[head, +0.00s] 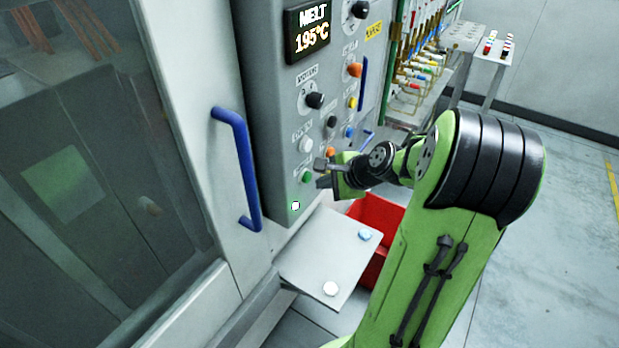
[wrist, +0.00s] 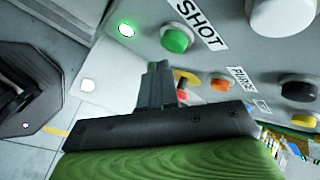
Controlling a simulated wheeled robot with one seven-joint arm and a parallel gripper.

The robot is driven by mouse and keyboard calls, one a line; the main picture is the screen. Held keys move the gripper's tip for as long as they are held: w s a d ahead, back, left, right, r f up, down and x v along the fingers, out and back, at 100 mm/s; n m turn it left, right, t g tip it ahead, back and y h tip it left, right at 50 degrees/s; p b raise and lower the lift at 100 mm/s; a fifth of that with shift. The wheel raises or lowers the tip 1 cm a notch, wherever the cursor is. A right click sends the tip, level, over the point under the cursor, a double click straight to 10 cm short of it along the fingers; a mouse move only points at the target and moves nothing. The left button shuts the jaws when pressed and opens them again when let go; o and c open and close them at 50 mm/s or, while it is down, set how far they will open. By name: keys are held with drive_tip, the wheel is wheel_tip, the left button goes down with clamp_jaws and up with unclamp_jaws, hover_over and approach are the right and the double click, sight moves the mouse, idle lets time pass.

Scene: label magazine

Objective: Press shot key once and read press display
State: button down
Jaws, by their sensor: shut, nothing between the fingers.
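The shot key is a green round button (wrist: 177,40) beside the label SHOT in the wrist view. In the head view the green button (head: 306,177) sits low on the grey panel. My gripper (head: 321,173) is shut and empty, just right of it in the head view. In the wrist view the closed fingers (wrist: 158,70) point at the panel just below the green button; I see a gap in the picture and no clear contact. The press display (head: 307,30) reads MELT 195°C in the head view.
A lit green lamp (head: 295,206) is beside the key. An orange button (wrist: 220,85) and other knobs are close by. A blue door handle (head: 237,170) stands left. A grey shelf (head: 310,265) with two round pieces and a red bin (head: 376,215) lie below.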

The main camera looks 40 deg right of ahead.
drive_tip(key=shift+w, duration=0.15)
drive_tip(key=shift+w+a, duration=0.1)
drive_tip(key=shift+w, duration=0.2)
drive_tip(key=shift+w+a+p, duration=0.2)
drive_tip(key=shift+w+p, duration=0.1)
drive_tip(key=shift+w, duration=0.1)
idle(0.8)
drive_tip(key=shift+s+d, duration=0.3)
drive_tip(key=shift+s, duration=0.5)
drive_tip(key=s, duration=0.1)
drive_tip(key=s+d, duration=0.1)
drive_tip(key=s, duration=0.1)
drive_tip(key=s+p, duration=0.1)
drive_tip(key=shift+s+d, duration=0.35)
drive_tip(key=shift+s, duration=0.05)
idle(0.5)
